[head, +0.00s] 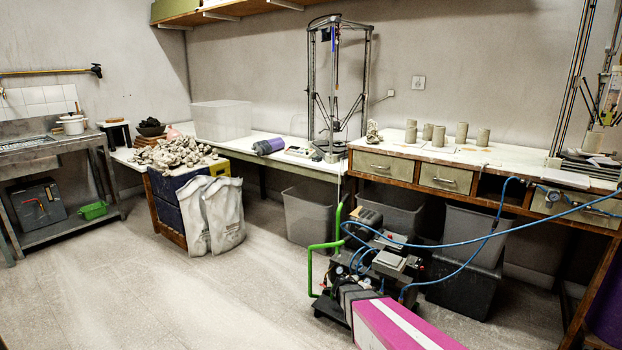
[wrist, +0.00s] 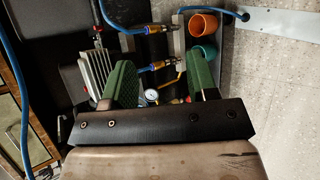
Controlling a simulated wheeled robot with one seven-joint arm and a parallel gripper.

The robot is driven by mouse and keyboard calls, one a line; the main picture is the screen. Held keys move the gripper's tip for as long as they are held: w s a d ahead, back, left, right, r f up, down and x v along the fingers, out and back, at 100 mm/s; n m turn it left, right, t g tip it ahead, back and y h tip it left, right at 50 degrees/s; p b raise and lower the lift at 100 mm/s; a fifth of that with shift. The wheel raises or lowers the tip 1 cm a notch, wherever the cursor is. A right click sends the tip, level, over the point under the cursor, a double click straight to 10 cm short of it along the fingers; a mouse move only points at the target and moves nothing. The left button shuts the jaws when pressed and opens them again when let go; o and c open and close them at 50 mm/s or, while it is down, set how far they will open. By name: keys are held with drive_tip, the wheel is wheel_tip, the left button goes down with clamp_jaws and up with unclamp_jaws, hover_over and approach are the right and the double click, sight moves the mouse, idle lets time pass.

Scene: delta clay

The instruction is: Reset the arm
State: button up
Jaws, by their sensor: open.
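My gripper (wrist: 162,82) shows in the wrist view with two green-padded fingers set wide apart. It is open, and no object is held between the fingers. Beyond them lie blue hoses with brass fittings, a round pressure gauge (wrist: 152,95) and a ribbed metal part (wrist: 97,75). I cannot make out the gripper clearly in the head view. There, a dark machine (head: 385,262) with green pipes and blue hoses stands on the floor in front of the workbench.
The workbench (head: 390,168) along the back wall carries several clay cylinders (head: 461,133) and a tall delta printer frame (head: 339,85). Grey bins (head: 310,212) stand underneath. White sacks (head: 212,213) lean at the left of centre. Bare floor (head: 180,300) lies at the front left.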

drive_tip(key=s+a+r+m+g+y, duration=0.1)
drive_tip(key=s+a+r+m+y, duration=0.2)
drive_tip(key=s+r+m+y, duration=0.1)
drive_tip(key=s+a+r+m+g+y, duration=0.2)
drive_tip(key=s+a+r+m+y, duration=0.1)
drive_tip(key=s+r+y, duration=0.3)
drive_tip(key=s+r+m, duration=0.1)
drive_tip(key=s+r, duration=0.1)
drive_tip(key=s, duration=0.2)
drive_tip(key=shift+m, duration=0.3)
drive_tip(key=shift+d+f, duration=0.1)
idle(1.1)
